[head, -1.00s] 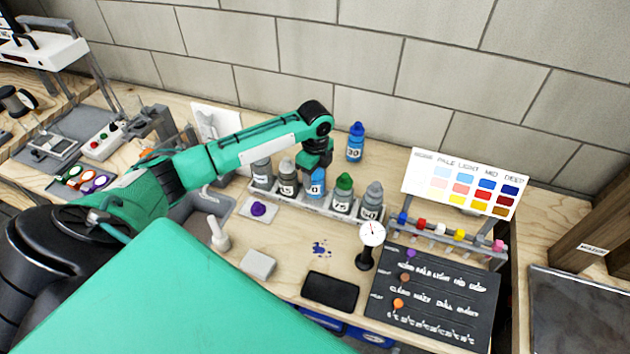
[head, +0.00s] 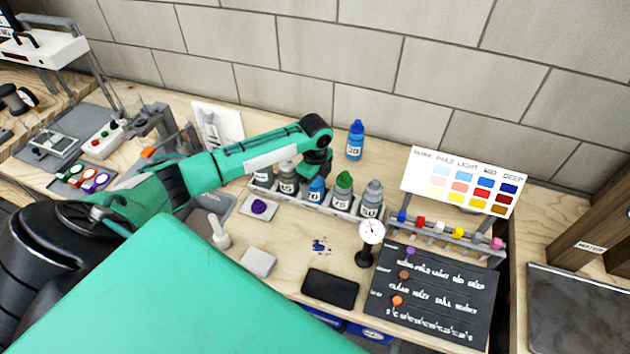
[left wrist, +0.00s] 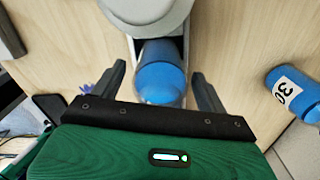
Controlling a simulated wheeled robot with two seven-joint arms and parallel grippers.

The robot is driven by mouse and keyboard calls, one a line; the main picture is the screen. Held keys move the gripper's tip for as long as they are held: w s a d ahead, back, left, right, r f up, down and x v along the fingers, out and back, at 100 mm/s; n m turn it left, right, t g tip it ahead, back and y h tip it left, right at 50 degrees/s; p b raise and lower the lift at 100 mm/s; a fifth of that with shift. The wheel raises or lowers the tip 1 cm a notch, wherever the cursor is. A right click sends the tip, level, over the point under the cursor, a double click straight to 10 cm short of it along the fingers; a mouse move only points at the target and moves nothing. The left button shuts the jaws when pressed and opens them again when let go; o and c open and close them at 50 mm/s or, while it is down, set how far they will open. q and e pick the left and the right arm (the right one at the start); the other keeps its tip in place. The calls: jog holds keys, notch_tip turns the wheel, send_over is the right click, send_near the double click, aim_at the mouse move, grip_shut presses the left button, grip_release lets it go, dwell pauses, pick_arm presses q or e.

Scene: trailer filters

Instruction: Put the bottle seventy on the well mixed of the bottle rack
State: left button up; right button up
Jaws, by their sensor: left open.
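The bottle rack (head: 337,211) is a pale row on the bench holding several bottles. A blue bottle (head: 316,190) stands in its middle; its label is partly hidden, showing only a "0", so I cannot confirm seventy. In the left wrist view this blue bottle (left wrist: 161,78) lies between the two fingers, with no clear contact. My left gripper (head: 317,172) is open, pointing down over it. Another blue bottle (head: 355,140), labelled 30, stands behind the rack; it also shows in the left wrist view (left wrist: 293,92). I cannot make out a well mixed mark on the rack.
A green-capped bottle (head: 343,188) and a grey bottle (head: 372,197) stand right of the blue one, grey bottles (head: 286,179) left.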

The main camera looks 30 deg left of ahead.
pick_arm(q)
jog(key=shift+r, duration=0.1)
notch_tip(320, 180, up, 11)
jog(key=shift+r+b, duration=0.1)
jog(key=shift+b, duration=1)
jog(key=shift+r, duration=0.45)
